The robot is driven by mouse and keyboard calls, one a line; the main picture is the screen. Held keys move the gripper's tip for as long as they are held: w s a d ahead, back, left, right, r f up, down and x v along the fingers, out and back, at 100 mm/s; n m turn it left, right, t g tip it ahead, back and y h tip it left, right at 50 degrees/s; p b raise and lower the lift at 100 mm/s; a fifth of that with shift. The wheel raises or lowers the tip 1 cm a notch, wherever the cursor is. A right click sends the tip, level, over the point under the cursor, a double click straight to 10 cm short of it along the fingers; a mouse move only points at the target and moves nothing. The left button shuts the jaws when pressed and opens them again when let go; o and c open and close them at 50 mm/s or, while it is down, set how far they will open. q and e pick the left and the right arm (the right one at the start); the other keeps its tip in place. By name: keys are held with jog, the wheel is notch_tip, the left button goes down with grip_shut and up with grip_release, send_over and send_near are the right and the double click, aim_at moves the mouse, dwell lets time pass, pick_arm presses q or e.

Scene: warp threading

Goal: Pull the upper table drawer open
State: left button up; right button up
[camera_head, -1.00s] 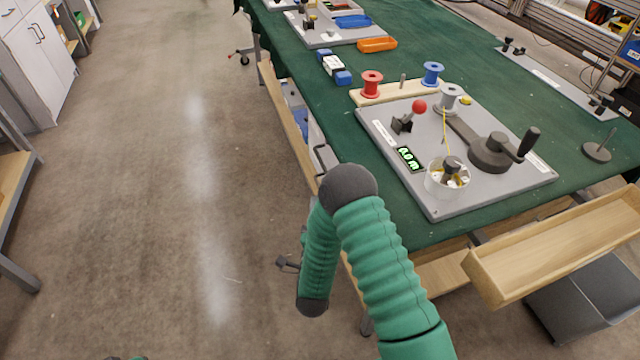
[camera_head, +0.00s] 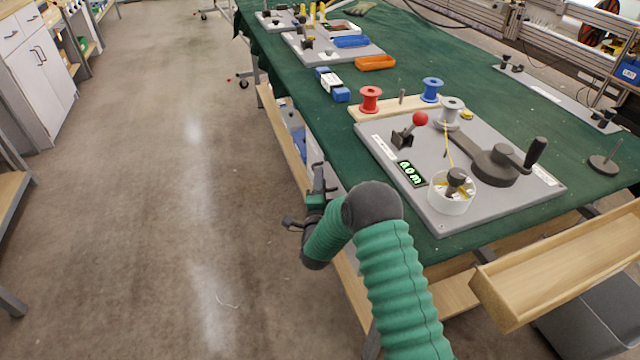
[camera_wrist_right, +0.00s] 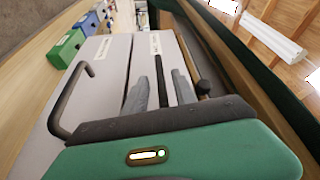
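My right gripper (camera_head: 312,205) is at the long left side of the green table, beside the drawer unit, and largely hides the drawer fronts there. In the right wrist view the gripper (camera_wrist_right: 160,92) has its two grey fingers apart, pointing at pale drawer fronts. The upper drawer (camera_wrist_right: 155,62) appears to be the panel nearer the green cloth. The lower drawer (camera_wrist_right: 100,75) has a dark bent handle (camera_wrist_right: 62,98) left of the fingers. My left gripper is not in view.
The tabletop (camera_head: 350,160) carries a grey winding board (camera_head: 400,190), spools and trays. Blue and green bins (camera_wrist_right: 68,47) stand on a wooden shelf beside the drawers. A wooden tray (camera_head: 560,265) juts out at the front right. The floor at left is clear.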

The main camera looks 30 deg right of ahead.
jog(key=shift+c, duration=0.2)
grip_shut()
jog(key=shift+s+a+f, duration=0.1)
jog(key=shift+f, duration=0.1)
dwell(1.0)
